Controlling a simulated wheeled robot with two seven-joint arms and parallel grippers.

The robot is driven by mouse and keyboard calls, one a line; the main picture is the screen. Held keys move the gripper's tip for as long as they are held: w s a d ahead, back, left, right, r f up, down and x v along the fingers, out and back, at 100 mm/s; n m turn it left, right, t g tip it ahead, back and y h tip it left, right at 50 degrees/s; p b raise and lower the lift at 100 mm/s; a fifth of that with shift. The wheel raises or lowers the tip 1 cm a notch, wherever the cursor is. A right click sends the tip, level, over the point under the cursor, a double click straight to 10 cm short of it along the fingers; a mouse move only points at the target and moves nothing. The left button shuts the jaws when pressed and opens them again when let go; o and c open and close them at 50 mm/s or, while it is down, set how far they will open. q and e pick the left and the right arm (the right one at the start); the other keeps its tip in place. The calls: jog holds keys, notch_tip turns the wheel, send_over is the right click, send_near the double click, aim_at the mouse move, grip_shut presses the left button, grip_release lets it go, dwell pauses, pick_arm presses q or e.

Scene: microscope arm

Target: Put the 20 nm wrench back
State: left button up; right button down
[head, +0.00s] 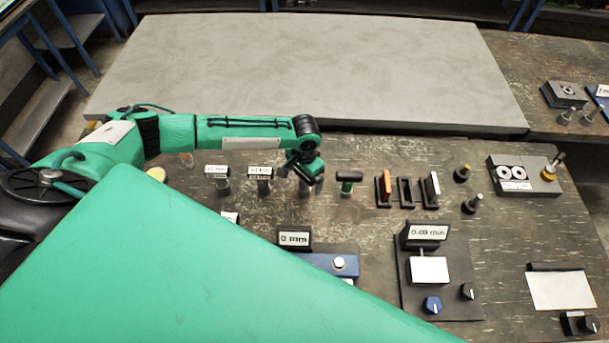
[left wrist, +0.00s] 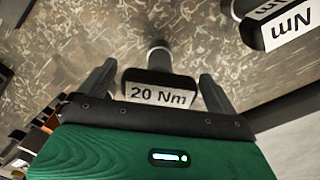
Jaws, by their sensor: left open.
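My left gripper (head: 308,178) hangs over the row of tools on the dark bench, at the end of my green arm. In the left wrist view its jaws (left wrist: 157,72) are open, one finger on each side of a black block labelled 20 Nm (left wrist: 160,94). A gap shows on both sides of the block, and a round dark post stands just beyond it. I cannot tell whether the wrench itself is there; in the head view my gripper mostly hides this spot. My right gripper is in neither view.
Two labelled posts (head: 259,173) (head: 216,173) stand left of my gripper. A green-and-black tool (head: 348,180) and an orange-and-black piece (head: 384,188) stand to its right. Devices with displays (head: 427,232) are nearer. A bare grey slab (head: 320,70) lies behind.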

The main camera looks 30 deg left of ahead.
pick_arm(q)
notch_tip(320, 180, up, 10)
jog(key=b, duration=0.3)
jog(key=shift+r, duration=0.95)
